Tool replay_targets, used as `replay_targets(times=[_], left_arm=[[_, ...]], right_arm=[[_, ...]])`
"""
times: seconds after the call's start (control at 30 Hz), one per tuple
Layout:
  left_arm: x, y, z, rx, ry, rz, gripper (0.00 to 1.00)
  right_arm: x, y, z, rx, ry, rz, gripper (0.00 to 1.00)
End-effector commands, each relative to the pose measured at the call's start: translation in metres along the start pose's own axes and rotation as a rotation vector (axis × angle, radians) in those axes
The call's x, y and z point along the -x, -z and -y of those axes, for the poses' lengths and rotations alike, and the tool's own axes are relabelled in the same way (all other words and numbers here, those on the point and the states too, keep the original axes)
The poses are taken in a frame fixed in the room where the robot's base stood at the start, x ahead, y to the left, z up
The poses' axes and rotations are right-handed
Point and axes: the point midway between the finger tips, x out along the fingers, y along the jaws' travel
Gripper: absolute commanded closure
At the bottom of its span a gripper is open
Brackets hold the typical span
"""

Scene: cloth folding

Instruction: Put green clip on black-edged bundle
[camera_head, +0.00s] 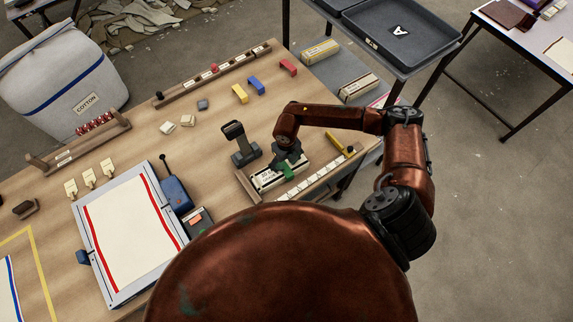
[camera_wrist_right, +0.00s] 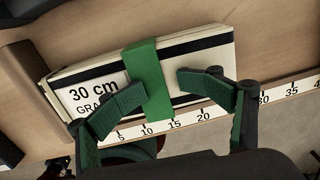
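The black-edged bundle (camera_wrist_right: 205,52) is cream, has a "30 cm" label, and lies on the bench beside a ruler strip in the right wrist view. It also shows in the head view (camera_head: 264,182), partly covered by my right arm. The green clip (camera_wrist_right: 148,72) sits across the middle of the bundle, over its black edge. My right gripper (camera_wrist_right: 162,88) is around the clip, one finger on each side. Its fingertips are part-way apart, with a small gap showing between the clip and the right-hand fingertip. In the head view my right gripper (camera_head: 288,163) is low over the bundle. My left gripper is not seen.
A black upright device (camera_head: 240,143) stands just left of the bundle. A ruler strip (camera_head: 318,176) runs along its near side. Blue, yellow and red clips (camera_head: 257,85) lie farther back. A framed cloth board (camera_head: 128,235) lies at the left.

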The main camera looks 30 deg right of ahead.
Motion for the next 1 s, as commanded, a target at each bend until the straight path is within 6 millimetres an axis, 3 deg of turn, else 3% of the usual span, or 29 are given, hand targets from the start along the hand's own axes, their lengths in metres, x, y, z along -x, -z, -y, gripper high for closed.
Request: replay_targets(times=[0.17,0.27,0.7,1.0], left_arm=[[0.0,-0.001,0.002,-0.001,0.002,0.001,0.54],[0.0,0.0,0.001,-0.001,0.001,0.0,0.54],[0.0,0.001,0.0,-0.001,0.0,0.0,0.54],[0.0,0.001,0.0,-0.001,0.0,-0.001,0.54]], right_arm=[[0.005,-0.001,0.001,0.0,0.001,0.002,0.37],[0.019,-0.002,0.0,0.001,0.0,0.005,0.37],[0.103,-0.001,0.0,0.001,0.0,0.003,0.37],[0.12,0.0,0.0,0.0,0.0,0.0,0.37]])
